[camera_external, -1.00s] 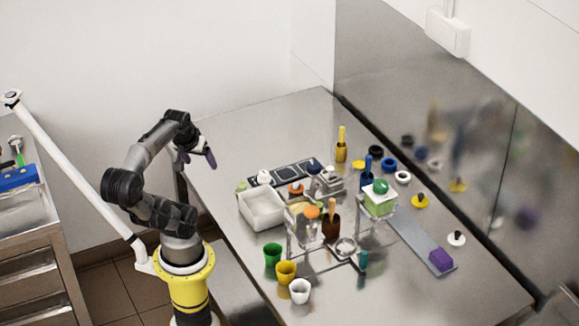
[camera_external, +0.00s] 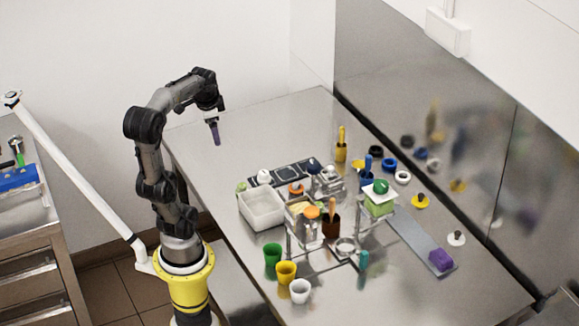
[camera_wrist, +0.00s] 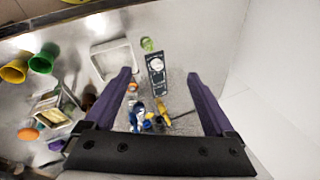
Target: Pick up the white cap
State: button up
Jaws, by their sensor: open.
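A small white rounded object (camera_external: 264,176), which may be the white cap, sits at the left end of a dark compartmented tray (camera_external: 286,172). It also shows as a white round shape in the wrist view (camera_wrist: 156,63). Another white ring-like piece (camera_external: 403,177) lies near the back wall, and a white disc with a dark knob (camera_external: 456,238) lies further right. My gripper (camera_external: 216,138) is open and empty, pointing down high above the table's left part. In the wrist view its purple fingers (camera_wrist: 160,75) are spread wide, with nothing between them at their height.
A white bin (camera_external: 262,221) stands in front of the dark tray. Clear stands with blocks and cups crowd the middle. Green (camera_external: 272,254), yellow (camera_external: 286,272) and white (camera_external: 300,291) cups line the front. The steel table's far left area (camera_external: 260,125) is clear.

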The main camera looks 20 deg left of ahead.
jog(key=w+d+f+m+g, duration=0.1)
jog(key=w+f+m, duration=0.25)
jog(key=w, duration=0.25)
jog(key=m+g, duration=0.2)
send_over(242, 185)
notch_tip(242, 185, down, 5)
jog(key=shift+m+g+y, duration=0.35)
jog(key=shift+g+y, duration=0.15)
jog(key=shift+g, duration=0.2)
jog(key=f, duration=1.4)
jog(key=shift+w+d+f, duration=0.2)
jog(key=shift+d+f, duration=0.15)
jog(key=shift+d, duration=0.05)
jog(key=shift+s+a+f, duration=0.1)
jog(key=shift+a+f, duration=0.15)
jog(key=shift+f, duration=1.2)
jog(key=shift+s+a+f, duration=0.1)
jog(key=shift+a+f, duration=0.1)
jog(key=shift+f, duration=1.25)
grip_shut()
